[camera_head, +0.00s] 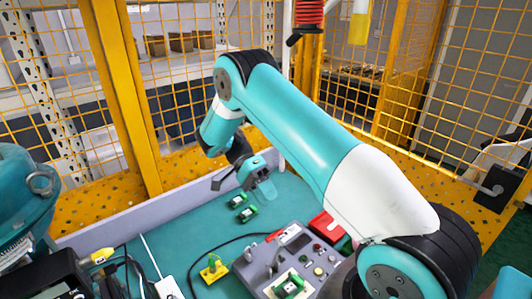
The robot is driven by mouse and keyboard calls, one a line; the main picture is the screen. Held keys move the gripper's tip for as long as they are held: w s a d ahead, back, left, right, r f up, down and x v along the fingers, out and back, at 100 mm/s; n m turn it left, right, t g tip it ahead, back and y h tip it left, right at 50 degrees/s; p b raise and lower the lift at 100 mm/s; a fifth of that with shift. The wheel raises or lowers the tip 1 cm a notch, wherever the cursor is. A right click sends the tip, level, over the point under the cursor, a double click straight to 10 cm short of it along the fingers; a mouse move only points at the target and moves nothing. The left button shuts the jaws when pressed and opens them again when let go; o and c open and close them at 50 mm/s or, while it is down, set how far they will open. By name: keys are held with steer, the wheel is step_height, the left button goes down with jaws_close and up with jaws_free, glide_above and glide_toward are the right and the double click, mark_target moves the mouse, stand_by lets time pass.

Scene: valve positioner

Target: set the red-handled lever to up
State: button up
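A grey control box (306,254) stands on the teal bench top at the lower middle. A small red handle (275,236), which looks like the lever's, lies at the box's upper left edge. The handle is small, and I cannot tell the lever's exact setting. My gripper (242,188) is above the bench, up and to the left of the handle and apart from it. Its dark finger and its pale teal finger look spread, with nothing visible between them.
Green-and-white parts (243,207) lie on the bench below my gripper. A yellow block (214,270) with a cable sits left of the box. A red box (327,226) stands behind it. A yellow mesh fence encloses the back. A teal machine (25,195) stands at far left.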

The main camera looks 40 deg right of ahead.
step_height(320, 180, up, 8)
steer(key=p, duration=0.6)
steer(key=shift+p, duration=0.3)
steer(key=shift+c, duration=0.2)
